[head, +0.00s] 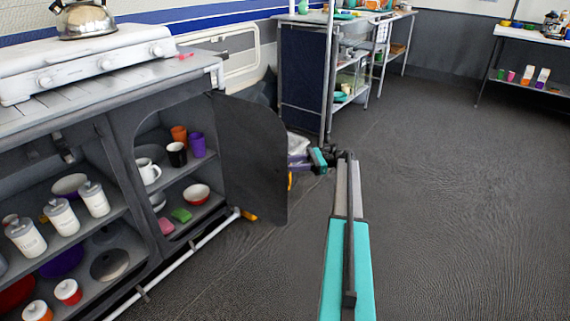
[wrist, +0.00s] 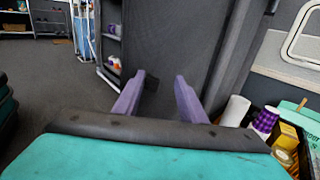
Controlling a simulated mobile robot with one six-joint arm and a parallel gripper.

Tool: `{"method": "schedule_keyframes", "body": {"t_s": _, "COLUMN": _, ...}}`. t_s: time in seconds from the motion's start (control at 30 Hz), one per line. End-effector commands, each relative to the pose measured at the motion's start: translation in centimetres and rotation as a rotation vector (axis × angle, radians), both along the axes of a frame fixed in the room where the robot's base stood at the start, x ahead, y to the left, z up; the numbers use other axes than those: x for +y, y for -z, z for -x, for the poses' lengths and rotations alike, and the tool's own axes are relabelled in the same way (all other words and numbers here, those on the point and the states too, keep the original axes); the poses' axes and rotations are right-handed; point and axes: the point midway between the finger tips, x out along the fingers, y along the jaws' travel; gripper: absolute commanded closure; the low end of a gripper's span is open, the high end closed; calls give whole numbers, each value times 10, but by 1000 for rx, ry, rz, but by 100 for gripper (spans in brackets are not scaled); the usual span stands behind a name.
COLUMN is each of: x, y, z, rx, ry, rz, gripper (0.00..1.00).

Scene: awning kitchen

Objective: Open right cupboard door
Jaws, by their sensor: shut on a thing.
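The right cupboard door (head: 255,155) is a dark grey panel with rounded corners. It stands swung well open in the head view, out from the cupboard's right side. My gripper (head: 293,161) is at the door's outer edge, with its purple fingers partly hidden behind the door. In the wrist view the two purple fingers (wrist: 160,80) reach forward to the dark door panel (wrist: 205,45) and are shut on it. The exact contact is hard to see. The right cupboard's shelves show cups, a mug and bowls.
The left open shelf holds white jars (head: 62,217) and bowls. A white stove (head: 85,60) with a kettle (head: 85,18) stands on the counter. A white pipe (head: 190,246) runs along the cupboard's base. A metal table (head: 327,70) stands behind the door; the floor to the right is clear.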

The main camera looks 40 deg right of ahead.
Motion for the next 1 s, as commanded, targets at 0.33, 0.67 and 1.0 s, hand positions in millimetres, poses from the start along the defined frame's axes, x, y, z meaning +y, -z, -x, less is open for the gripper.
{"method": "schedule_keyframes", "body": {"t_s": 0.33, "x": -32, "y": 3, "z": 14, "rx": -3, "ry": -2, "rz": -1, "gripper": 72}}
{"method": "schedule_keyframes", "body": {"t_s": 0.67, "x": -41, "y": 4, "z": 20, "rx": -1, "ry": 1, "rz": 0, "gripper": 72}}
{"method": "schedule_keyframes", "body": {"t_s": 1.0, "x": -49, "y": 3, "z": 25, "rx": 0, "ry": 1, "rz": 1, "gripper": 72}}
